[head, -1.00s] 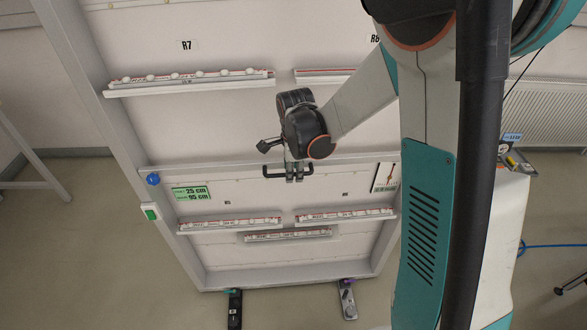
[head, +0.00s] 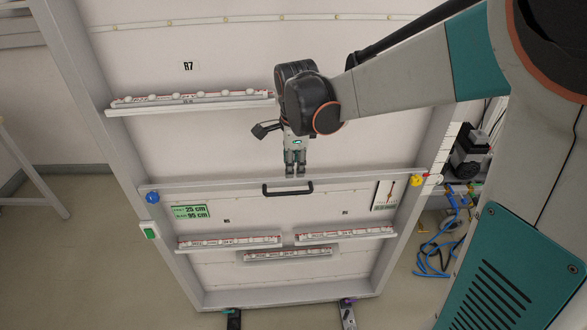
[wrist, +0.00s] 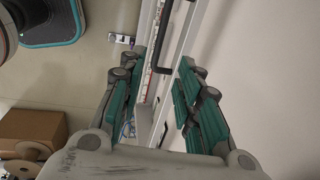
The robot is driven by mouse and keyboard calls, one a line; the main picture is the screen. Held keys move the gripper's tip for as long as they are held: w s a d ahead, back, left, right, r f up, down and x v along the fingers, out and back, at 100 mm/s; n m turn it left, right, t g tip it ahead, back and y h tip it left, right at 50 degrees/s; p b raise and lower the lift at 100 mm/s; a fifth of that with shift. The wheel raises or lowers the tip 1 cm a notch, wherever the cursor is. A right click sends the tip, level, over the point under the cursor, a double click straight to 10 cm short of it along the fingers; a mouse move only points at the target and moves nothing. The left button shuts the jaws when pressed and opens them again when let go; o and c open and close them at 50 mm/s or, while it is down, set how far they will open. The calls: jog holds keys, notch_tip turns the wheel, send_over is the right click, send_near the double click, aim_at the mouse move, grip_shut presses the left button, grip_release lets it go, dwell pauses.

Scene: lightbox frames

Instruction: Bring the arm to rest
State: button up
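My arm reaches in from the right side of the head view, with its dark wrist in front of the lightbox panel. My gripper (head: 295,172) points down just above the black handle (head: 288,189) on the frame's crossbar. In the head view its fingers look close together. The wrist view shows the two teal-padded fingers (wrist: 162,62) apart with nothing held between them. A dark bar, probably the handle (wrist: 165,40), shows beyond the fingertips; I cannot tell the distance.
The lightbox frame (head: 118,147) has an upper ledge (head: 190,106) and several lower ledges. A blue knob (head: 152,197), green switch (head: 149,231) and yellow knob (head: 416,181) sit on its sides. Blue cables (head: 437,250) lie at right. A cardboard box (wrist: 35,124) shows in the wrist view.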

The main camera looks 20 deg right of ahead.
jog(key=shift+r, duration=0.15)
dwell(0.3)
jog(key=s+r+n+t, duration=0.2)
jog(key=s+n, duration=0.8)
jog(key=s+r+n+t+b, duration=0.1)
jog(key=s+r+n+t, duration=0.1)
jog(key=s+n, duration=0.8)
jog(key=shift+s+a+n+t+b, duration=0.15)
jog(key=shift+a+n+t+b, duration=0.2)
jog(key=shift+t, duration=0.15)
dwell(1.4)
